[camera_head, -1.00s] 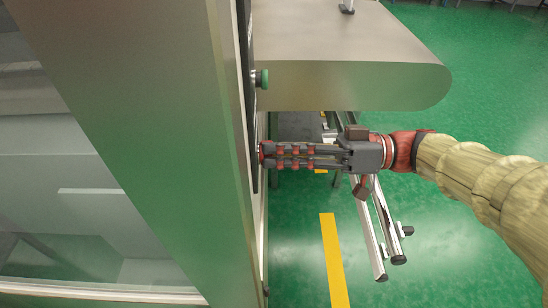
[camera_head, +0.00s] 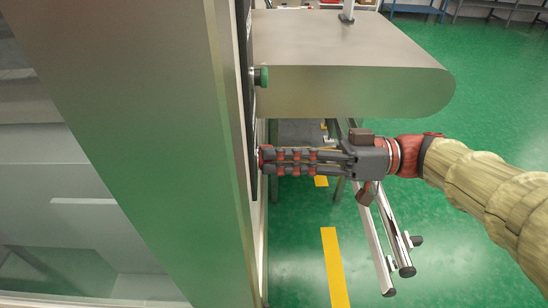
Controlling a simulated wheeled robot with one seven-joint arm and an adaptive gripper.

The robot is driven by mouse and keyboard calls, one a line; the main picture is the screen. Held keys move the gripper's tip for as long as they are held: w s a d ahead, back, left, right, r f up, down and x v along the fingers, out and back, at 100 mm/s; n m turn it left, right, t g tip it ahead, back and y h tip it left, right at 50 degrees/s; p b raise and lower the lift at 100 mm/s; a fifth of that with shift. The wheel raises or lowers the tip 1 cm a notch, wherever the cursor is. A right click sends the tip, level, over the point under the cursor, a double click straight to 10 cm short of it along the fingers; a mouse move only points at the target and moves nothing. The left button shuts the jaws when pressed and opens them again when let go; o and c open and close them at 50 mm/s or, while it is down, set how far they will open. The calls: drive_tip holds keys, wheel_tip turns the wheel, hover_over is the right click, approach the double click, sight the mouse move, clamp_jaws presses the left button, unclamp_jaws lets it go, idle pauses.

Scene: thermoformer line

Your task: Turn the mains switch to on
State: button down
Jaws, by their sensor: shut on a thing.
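The mains switch (camera_head: 260,157) is a red knob on the black side panel (camera_head: 246,110) of the machine, seen nearly edge-on. My gripper (camera_head: 268,160) reaches in from the right, its fingers pointing left at the panel. The fingertips are shut on the switch and hide most of it. The turn position of the switch and any on or off marking cannot be read from this angle.
A green button (camera_head: 262,77) sticks out of the panel above my gripper. A rounded metal housing (camera_head: 350,85) juts out to the right above it. Metal rails (camera_head: 385,235) stand below my wrist. Green floor is open at right.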

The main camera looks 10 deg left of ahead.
drive_tip(key=shift+f+n+b, duration=0.1)
drive_tip(key=shift+n+b, duration=0.4)
drive_tip(key=shift+b, duration=0.65)
drive_tip(key=shift+n, duration=1)
drive_tip(key=c, duration=2.3)
unclamp_jaws()
drive_tip(key=shift+n, duration=0.4)
drive_tip(key=shift+c, duration=0.2)
drive_tip(key=o, duration=0.5)
